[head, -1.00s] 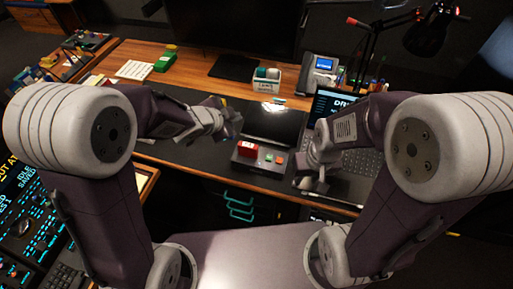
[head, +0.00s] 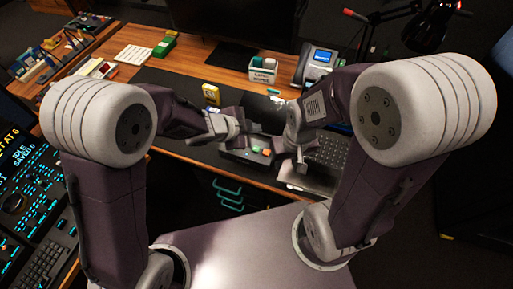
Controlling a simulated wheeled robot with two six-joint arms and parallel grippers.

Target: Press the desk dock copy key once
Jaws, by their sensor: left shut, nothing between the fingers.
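The desk dock (head: 236,156) is a low dark box near the front edge of the desk. A green key (head: 254,149) and an orange key (head: 266,152) show on its top; I cannot read their labels, so I cannot tell which is the copy key. My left gripper (head: 241,127) is shut and empty. It appears above the dock's left part and hides what is there; its height over the dock is unclear. My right gripper (head: 300,163) points down just right of the dock, and its finger opening is too unclear to judge.
A laptop keyboard (head: 328,150) lies right of my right gripper, partly hidden by my arm. A desk phone (head: 315,66), a small box (head: 263,70) and a yellow object (head: 211,93) stand farther back. The dark mat (head: 160,86) is clear at left.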

